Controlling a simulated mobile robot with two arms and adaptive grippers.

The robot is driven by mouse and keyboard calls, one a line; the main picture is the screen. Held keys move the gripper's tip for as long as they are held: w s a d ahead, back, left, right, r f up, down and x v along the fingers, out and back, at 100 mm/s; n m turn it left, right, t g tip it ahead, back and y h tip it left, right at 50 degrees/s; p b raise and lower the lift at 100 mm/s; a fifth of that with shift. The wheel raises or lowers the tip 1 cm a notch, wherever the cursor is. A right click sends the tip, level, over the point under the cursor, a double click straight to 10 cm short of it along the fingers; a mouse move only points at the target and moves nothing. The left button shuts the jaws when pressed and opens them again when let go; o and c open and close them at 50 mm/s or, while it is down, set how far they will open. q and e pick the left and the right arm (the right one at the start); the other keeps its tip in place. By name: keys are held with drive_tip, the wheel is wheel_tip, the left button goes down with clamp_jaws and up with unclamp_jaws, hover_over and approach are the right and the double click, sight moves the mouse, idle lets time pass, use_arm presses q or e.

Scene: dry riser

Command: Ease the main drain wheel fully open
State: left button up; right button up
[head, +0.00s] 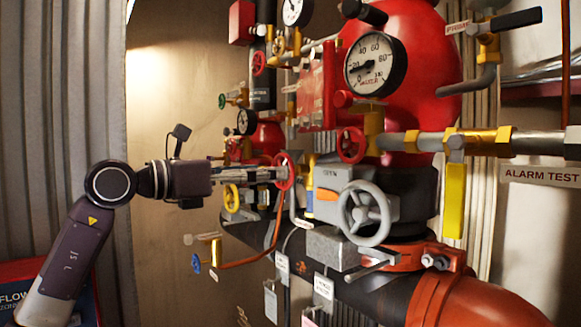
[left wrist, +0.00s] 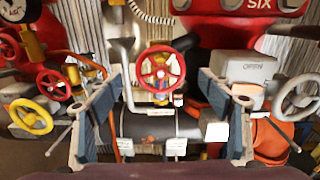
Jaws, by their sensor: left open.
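A red handwheel (head: 284,171) stands upright just ahead of my left gripper (head: 268,174); no readable label names it as the main drain wheel. In the left wrist view the same red wheel (left wrist: 160,70) shows face-on, centred between the two fingers. My left gripper (left wrist: 160,85) is open, with one finger to each side of the wheel's line. I cannot tell whether the fingertips touch the rim. Nothing is held. The right gripper is in neither view.
A large grey handwheel (head: 365,213) sits to the right on a grey valve body. A yellow wheel (head: 231,198) and a blue wheel (head: 197,264) are at the left. A pressure gauge (head: 375,64) and a yellow lever (head: 454,200) are at the right. Open space lies left of the pipework.

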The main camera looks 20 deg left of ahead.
use_arm(q)
drive_tip(key=p+x, duration=0.2)
drive_tip(key=x, duration=0.2)
drive_tip(key=shift+w+d+r, duration=0.1)
drive_tip(key=shift+w+d, duration=0.15)
drive_tip(key=shift+d, duration=0.05)
drive_tip(key=shift+w+d, duration=0.2)
drive_tip(key=shift+w, duration=0.1)
drive_tip(key=shift+a, duration=0.1)
drive_tip(key=c, duration=1.2)
drive_tip(key=shift+o, duration=0.2)
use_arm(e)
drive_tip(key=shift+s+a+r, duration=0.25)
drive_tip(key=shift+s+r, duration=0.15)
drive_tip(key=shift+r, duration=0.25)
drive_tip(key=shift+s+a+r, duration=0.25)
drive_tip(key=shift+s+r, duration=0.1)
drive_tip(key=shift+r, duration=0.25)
